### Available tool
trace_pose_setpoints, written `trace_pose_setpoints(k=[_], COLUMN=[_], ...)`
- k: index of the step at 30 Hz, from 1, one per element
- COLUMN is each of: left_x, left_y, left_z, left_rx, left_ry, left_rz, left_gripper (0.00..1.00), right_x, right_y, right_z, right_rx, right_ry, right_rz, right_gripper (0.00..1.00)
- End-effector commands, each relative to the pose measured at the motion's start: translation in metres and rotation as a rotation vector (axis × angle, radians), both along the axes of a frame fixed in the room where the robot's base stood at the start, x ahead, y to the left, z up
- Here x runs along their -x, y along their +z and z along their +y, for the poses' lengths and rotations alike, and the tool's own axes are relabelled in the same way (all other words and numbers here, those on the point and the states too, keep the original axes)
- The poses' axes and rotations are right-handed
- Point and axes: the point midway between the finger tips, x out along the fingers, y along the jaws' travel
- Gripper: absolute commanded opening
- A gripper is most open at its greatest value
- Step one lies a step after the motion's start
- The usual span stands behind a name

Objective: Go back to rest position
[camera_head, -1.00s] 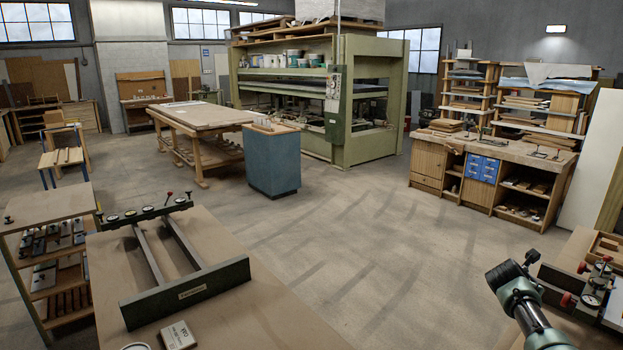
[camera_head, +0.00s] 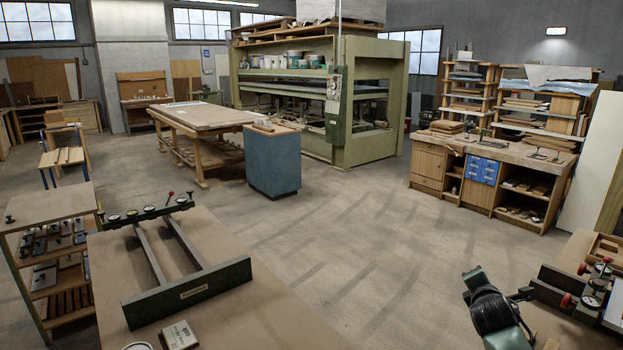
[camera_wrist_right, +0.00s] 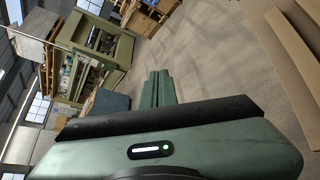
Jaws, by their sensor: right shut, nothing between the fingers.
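My right gripper (camera_wrist_right: 158,78) shows in the wrist view with its two green fingers together and nothing between them. The open floor lies beyond the fingertips. In the head view my right arm (camera_head: 494,312) comes in at the lower right, over the floor beside the right-hand bench. Its dark wrist hides part of the bench edge. My left gripper is not in view.
A bench (camera_head: 262,318) with a metal gauge frame (camera_head: 190,292) stands at the front left. Another bench with dial gauges (camera_head: 592,300) is close to the right of my right arm. The floor (camera_head: 350,240) between them is clear. A green press (camera_head: 371,150) stands at the back.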

Motion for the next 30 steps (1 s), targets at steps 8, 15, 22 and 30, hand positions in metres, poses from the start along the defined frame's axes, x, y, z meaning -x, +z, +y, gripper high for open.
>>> trace_pose_setpoints(k=[8, 15, 22, 30], left_x=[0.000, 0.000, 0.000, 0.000], left_y=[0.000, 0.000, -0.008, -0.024], left_z=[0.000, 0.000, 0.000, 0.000], left_rx=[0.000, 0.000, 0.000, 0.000], left_ry=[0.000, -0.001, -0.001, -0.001], left_rz=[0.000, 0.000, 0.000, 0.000], left_gripper=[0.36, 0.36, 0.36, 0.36], right_x=[-0.021, -0.028, -0.025, 0.006], right_y=[0.037, 0.075, 0.046, -0.115], right_z=[0.035, 0.061, 0.074, 0.084], right_rx=[-0.711, -1.412, -1.792, -1.781], right_ry=[-0.027, 0.000, -0.037, -0.253], right_rz=[-0.398, -0.646, -0.675, -0.517], right_gripper=[0.00, 0.00, 0.00, 0.00])
